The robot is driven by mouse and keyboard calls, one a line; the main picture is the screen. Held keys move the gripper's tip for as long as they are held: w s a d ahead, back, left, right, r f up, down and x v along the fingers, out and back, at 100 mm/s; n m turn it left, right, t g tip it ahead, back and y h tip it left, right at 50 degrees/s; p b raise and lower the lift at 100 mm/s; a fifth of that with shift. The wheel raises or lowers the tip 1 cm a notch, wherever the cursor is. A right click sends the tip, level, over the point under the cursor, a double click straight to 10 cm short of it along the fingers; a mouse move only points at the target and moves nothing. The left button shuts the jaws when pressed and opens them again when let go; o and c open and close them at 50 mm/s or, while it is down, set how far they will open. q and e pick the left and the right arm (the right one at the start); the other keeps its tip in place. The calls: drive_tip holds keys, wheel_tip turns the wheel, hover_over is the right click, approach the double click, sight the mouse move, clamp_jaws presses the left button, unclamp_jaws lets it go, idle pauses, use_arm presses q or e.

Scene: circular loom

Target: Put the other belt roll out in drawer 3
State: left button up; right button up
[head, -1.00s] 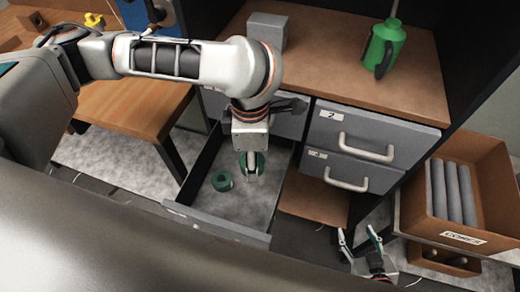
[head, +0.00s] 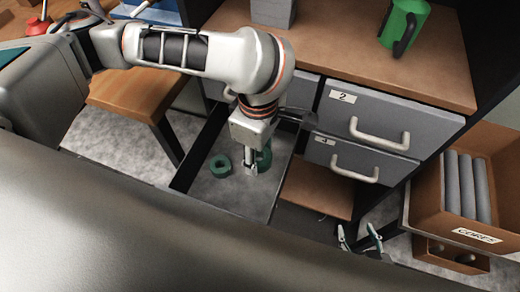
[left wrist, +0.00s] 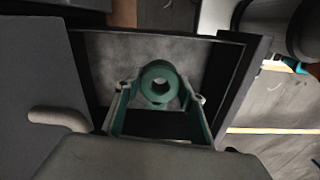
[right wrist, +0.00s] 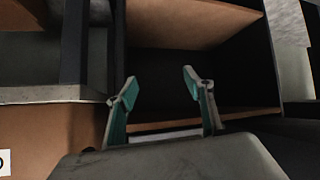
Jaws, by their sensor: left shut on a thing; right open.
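One green belt roll (head: 220,166) lies flat on the floor of the open grey drawer (head: 209,192). My left gripper (head: 251,169) reaches down into this drawer, right of that roll, and is shut on a second green roll (head: 265,158), partly hidden behind the fingers. I cannot tell whether the held roll touches the drawer floor. In the left wrist view a green ring (left wrist: 160,84) shows between the fingertips, above the drawer floor. The open drawer's label is not visible. My right gripper (head: 358,236) is open and empty, low in front of the cabinet.
Closed drawers labelled 2 (head: 371,115) and 4 (head: 345,160) are right of the open drawer. A green jug (head: 404,20) and a grey block (head: 272,12) stand on the top. A box of grey cores (head: 488,222) is at the right; a wooden bench (head: 135,105) is at the left.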

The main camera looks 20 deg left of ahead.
use_arm(q)
drive_tip(key=b, duration=0.3)
hover_over(259, 183)
wheel_tip(259, 183, down, 9)
drive_tip(key=shift+r, duration=0.2)
drive_tip(key=shift+f+b, duration=0.4)
drive_tip(key=shift+f, duration=0.75)
use_arm(e)
drive_tip(key=shift+w+d+f, duration=0.25)
drive_tip(key=shift+d+f, duration=0.05)
drive_tip(key=shift+f, duration=0.35)
drive_tip(key=shift+w+d+f, duration=0.2)
drive_tip(key=shift+d+f, duration=0.1)
drive_tip(key=shift+f, duration=0.3)
use_arm(q)
drive_tip(key=shift+f+b, duration=0.35)
drive_tip(key=shift+f, duration=0.1)
use_arm(e)
drive_tip(key=shift+s+f, duration=0.15)
drive_tip(key=shift+f, duration=0.1)
use_arm(q)
drive_tip(key=o, duration=1.2)
drive_tip(key=shift+c, duration=0.2)
drive_tip(key=shift+o, duration=0.3)
